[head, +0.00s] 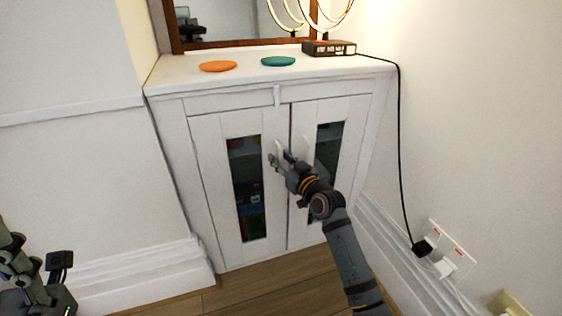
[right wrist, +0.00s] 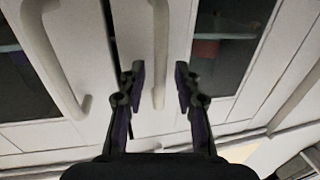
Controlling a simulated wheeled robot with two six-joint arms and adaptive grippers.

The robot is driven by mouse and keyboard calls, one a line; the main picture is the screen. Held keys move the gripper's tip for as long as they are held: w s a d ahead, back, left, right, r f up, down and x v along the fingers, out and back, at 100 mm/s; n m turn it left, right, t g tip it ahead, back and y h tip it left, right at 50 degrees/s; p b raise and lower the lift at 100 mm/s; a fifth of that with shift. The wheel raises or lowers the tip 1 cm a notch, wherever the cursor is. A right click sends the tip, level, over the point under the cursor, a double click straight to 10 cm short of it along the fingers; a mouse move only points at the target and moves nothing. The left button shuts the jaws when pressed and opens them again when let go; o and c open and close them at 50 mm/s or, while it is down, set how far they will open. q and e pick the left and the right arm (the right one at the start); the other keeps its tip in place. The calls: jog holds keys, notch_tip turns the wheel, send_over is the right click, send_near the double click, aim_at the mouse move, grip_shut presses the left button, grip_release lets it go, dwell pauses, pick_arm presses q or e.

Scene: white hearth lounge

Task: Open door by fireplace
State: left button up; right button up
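A white cabinet (head: 215,108) has two closed doors with dark glass panels. The left door (head: 210,155) and right door (head: 355,130) each carry a white upright handle by the middle gap. My right gripper (head: 280,158) is at the left door's handle (head: 279,147). In the right wrist view, my right gripper (right wrist: 158,85) has its fingers apart, on either side of that handle (right wrist: 160,45); contact is unclear. The right door's handle (head: 306,150) is free; it also shows in the wrist view (right wrist: 50,55). My left arm shows at the lower left; its fingertips are unclear. No fireplace shows.
An orange disc (head: 218,66), a teal disc (head: 278,61) and a dark box (head: 329,48) lie on the cabinet top before a framed mirror. A black cable (head: 399,130) runs down to a wall socket (head: 450,250). Wood floor (head: 270,287) lies in front.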

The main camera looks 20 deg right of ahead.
jog(key=shift+c, duration=0.4)
grip_shut()
